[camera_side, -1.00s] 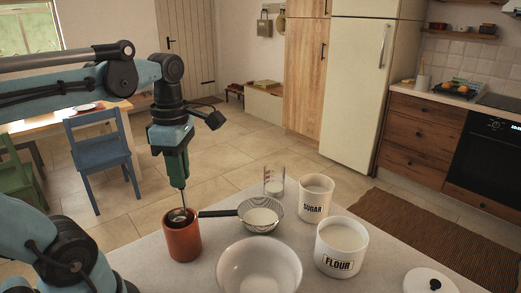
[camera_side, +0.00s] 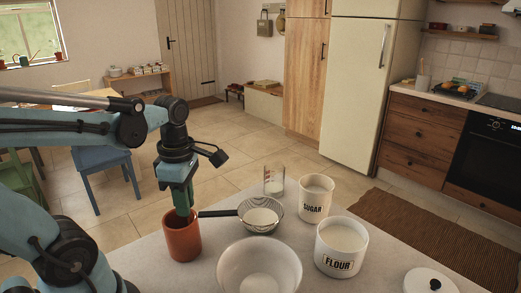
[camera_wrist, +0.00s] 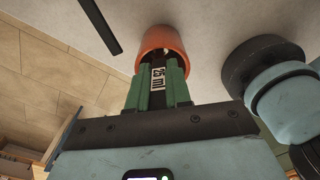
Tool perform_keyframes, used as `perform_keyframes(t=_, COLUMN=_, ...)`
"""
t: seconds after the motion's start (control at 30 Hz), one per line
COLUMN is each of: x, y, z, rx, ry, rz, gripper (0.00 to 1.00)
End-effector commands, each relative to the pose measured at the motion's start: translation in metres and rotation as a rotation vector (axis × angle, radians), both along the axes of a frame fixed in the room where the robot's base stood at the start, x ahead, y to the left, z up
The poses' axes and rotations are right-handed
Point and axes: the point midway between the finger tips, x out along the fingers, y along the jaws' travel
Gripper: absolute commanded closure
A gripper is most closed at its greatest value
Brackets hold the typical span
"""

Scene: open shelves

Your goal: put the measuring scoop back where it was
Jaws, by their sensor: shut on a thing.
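The terracotta crock (camera_side: 183,242) stands upright on the near left of the counter. My gripper (camera_side: 184,214) points straight down with its fingertips at the crock's mouth. In the wrist view the green fingers (camera_wrist: 158,75) reach to the rim of the orange crock (camera_wrist: 163,40). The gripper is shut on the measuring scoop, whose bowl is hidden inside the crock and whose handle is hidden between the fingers. I cannot tell whether the scoop touches the crock's bottom.
A sieve (camera_side: 261,217) lies right of the crock, its dark handle pointing towards it. A white bowl (camera_side: 259,268), a flour canister (camera_side: 341,247), a sugar canister (camera_side: 315,199), a measuring cup (camera_side: 274,181) and a white lid (camera_side: 429,281) stand further right.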

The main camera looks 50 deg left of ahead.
Motion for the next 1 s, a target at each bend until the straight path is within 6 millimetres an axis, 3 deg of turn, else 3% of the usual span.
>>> perform_keyframes(t=0.17, x=0.000, y=0.000, z=-0.003, rx=0.000, ry=0.000, rz=0.000, gripper=1.00)
perform_keyframes(t=0.2, x=0.000, y=0.000, z=-0.003, rx=0.000, ry=0.000, rz=0.000, gripper=0.75)
perform_keyframes(t=0.33, x=0.000, y=0.000, z=-0.003, rx=0.000, ry=0.000, rz=0.000, gripper=0.56)
perform_keyframes(t=0.73, x=0.000, y=0.000, z=0.002, rx=0.000, ry=0.000, rz=0.000, gripper=0.56)
perform_keyframes(t=1.0, x=0.000, y=-0.001, z=0.033, rx=0.000, ry=0.000, rz=0.000, gripper=0.56)
